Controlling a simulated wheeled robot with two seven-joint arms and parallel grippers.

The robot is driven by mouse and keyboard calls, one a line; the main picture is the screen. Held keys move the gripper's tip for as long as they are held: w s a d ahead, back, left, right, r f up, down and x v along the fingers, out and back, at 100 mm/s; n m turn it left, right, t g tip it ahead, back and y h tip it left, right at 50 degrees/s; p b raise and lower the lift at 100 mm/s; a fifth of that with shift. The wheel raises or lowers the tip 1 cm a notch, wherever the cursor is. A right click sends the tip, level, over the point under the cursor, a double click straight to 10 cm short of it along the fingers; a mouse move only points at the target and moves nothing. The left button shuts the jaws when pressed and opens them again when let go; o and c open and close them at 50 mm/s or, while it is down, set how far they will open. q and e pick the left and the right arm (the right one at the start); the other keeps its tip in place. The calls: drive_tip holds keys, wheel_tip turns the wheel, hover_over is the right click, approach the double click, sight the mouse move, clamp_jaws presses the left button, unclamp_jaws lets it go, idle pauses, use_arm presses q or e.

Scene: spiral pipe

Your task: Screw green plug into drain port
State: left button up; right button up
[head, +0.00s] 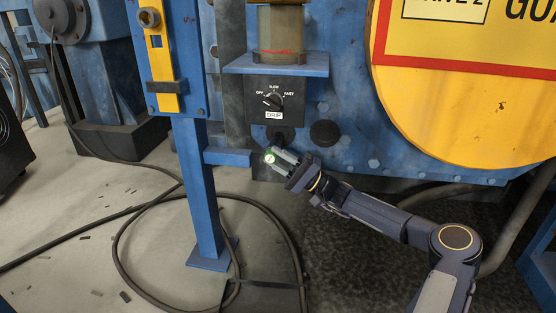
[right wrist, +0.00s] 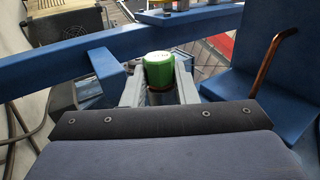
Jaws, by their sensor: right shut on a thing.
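The green plug (head: 269,157) is a small piece at the tip of my right gripper (head: 279,158) in the head view. In the right wrist view the green plug (right wrist: 159,69) sits between the two grey fingers of my right gripper (right wrist: 160,84), which is shut on it. A dark brownish part shows below its green top. A dark round fitting (head: 281,136) lies just above the plug in the picture, under the dial box; I cannot tell if it is the drain port. No contact between plug and machine is clear. My left gripper is out of view.
A black dial box (head: 273,101) labelled "DRIP" hangs under a blue shelf (head: 276,66). A round black cap (head: 325,133) is to its right. A blue post (head: 198,185) stands left of the gripper. Dark cables (head: 122,230) loop across the floor.

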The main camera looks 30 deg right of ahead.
drive_tip(key=o, duration=1.1)
drive_tip(key=p+v, duration=0.2)
drive_tip(key=v, duration=0.6)
drive_tip(key=shift+p, duration=0.35)
drive_tip(key=shift+w, duration=0.1)
drive_tip(key=shift+c, duration=0.6)
